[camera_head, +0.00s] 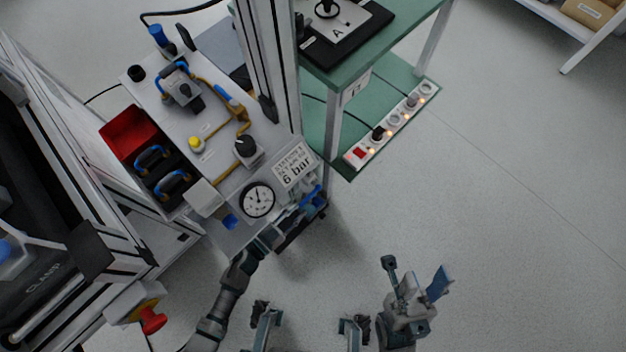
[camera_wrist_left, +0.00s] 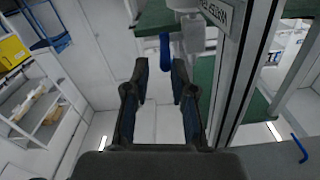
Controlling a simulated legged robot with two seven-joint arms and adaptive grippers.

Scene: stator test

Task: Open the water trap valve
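The water trap valve shows in the left wrist view as a blue handle (camera_wrist_left: 165,48) hanging below a white fitting (camera_wrist_left: 188,35), beside a partly cut-off label (camera_wrist_left: 214,12). My left gripper (camera_wrist_left: 160,78) is open and empty, and the handle appears beyond the gap between its fingertips. Contact is not visible. In the head view my left gripper (camera_head: 302,208) is at the front right edge of the pneumatic panel, below the 6 bar label. The valve is hard to separate from the blue fingers there. My right gripper (camera_head: 416,280) is open and empty over bare floor.
The panel (camera_head: 215,150) carries a pressure gauge (camera_head: 258,199), a black knob (camera_head: 246,146) and blue-handled parts. A metal post (camera_head: 268,60) and a green table (camera_head: 375,45) stand behind. A power strip (camera_head: 390,126) lies on the lower green shelf. Floor at the right is clear.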

